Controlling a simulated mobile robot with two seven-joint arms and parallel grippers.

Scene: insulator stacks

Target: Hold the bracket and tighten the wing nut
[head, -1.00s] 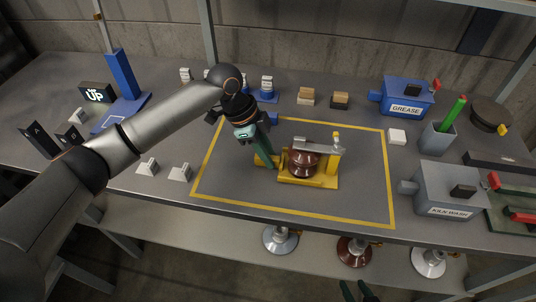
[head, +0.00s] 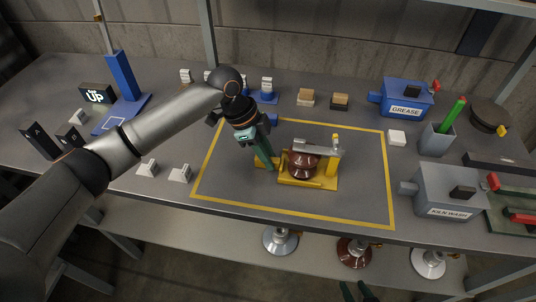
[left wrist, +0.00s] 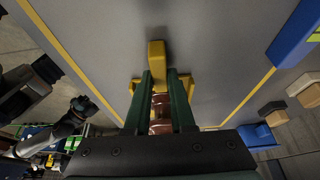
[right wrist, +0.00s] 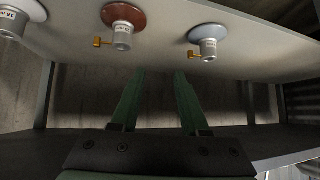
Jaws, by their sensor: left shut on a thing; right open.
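The yellow bracket (head: 308,183) stands inside the yellow outline on the bench, with a brown insulator (head: 303,163) in it and a grey bar (head: 315,146) across its top. A small yellow piece, seemingly the wing nut (head: 335,137), stands upright at the bar's right end. My left gripper (head: 270,167) is shut on the bracket's left end; in the left wrist view a yellow bracket part (left wrist: 157,55) shows beyond the green fingers (left wrist: 167,80). My right gripper (right wrist: 160,75) is open and empty below the bench; its tips barely show in the head view (head: 358,291).
Insulators hang under the bench edge, including a brown one (right wrist: 125,17) and a pale one (right wrist: 208,32) above my right gripper. The blue grease box (head: 405,100) and grey kiln wash box (head: 447,190) stand right of the outline. The outline's front area is clear.

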